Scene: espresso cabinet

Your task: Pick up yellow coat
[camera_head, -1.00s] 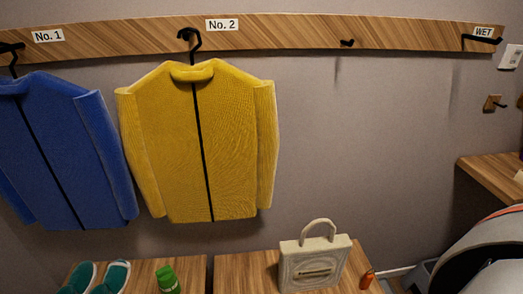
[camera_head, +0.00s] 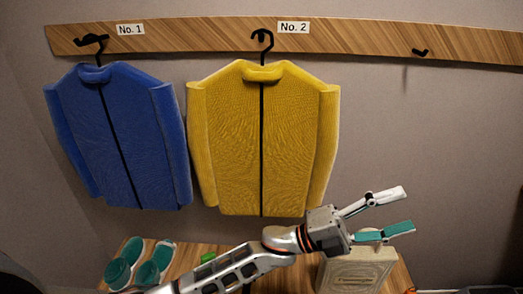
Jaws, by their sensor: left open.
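The yellow coat (camera_head: 236,140) hangs from a black hanger on the hook under the "No. 2" label (camera_head: 293,28) in the head view. It has a dark line down its front. My left gripper (camera_head: 405,212) is open and empty, below and to the right of the coat, pointing right. Its fingers are apart from the coat, and one has a teal pad. My left arm comes in from the lower left. My right gripper is not in view.
A blue coat (camera_head: 115,140) hangs left of the yellow one. A wooden rail (camera_head: 370,37) carries the hooks; one hook (camera_head: 420,52) is empty. Below stand teal shoes (camera_head: 125,268), a green object (camera_head: 208,257) and a beige bag (camera_head: 352,275), partly hidden by my arm.

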